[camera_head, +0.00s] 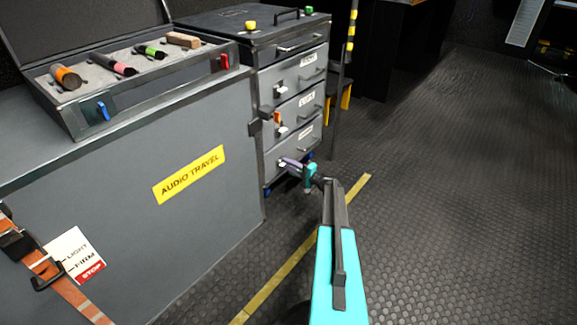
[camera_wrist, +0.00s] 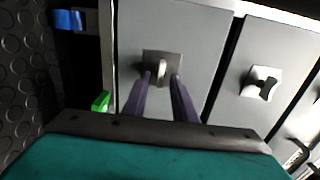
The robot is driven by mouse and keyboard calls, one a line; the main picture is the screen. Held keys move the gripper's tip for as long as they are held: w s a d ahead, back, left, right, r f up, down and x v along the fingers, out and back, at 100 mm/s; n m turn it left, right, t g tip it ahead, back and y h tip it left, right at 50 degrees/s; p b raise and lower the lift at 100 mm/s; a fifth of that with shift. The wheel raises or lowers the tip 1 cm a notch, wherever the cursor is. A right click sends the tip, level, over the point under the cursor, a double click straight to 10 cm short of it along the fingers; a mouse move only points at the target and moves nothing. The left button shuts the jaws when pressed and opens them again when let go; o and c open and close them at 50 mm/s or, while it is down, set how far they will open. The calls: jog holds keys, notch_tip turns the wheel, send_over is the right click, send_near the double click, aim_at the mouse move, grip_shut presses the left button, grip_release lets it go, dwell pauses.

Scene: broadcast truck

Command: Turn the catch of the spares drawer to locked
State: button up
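The grey drawer cabinet (camera_head: 271,101) has three labelled drawers with a catch on each; I cannot read the labels well enough to tell which is spares. My gripper (camera_head: 287,163) reaches the lowest drawer's front (camera_head: 297,146) at its catch. In the wrist view my gripper (camera_wrist: 161,77) is open. Its two dark fingertips lie on either side of that catch (camera_wrist: 161,69), a small pale knob on a dark square plate, with narrow gaps seeming to show. Contact is unclear. The neighbouring drawer's catch (camera_wrist: 262,83) has a pale plate and a dark, slanted knob.
A large grey case marked AUDIO TRAVEL (camera_head: 189,174) stands left of the cabinet. An open tray (camera_head: 110,88) holding several cylinders sits on it. A dark pole (camera_head: 344,75) stands close to the cabinet's right side.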

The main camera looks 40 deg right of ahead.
jog(key=s+d+p, duration=0.2)
jog(key=s+p, duration=0.1)
jog(key=s, duration=1)
jog(key=shift+s+d+p, duration=0.2)
jog(key=shift+d+p, duration=0.05)
jog(key=shift+p, duration=0.15)
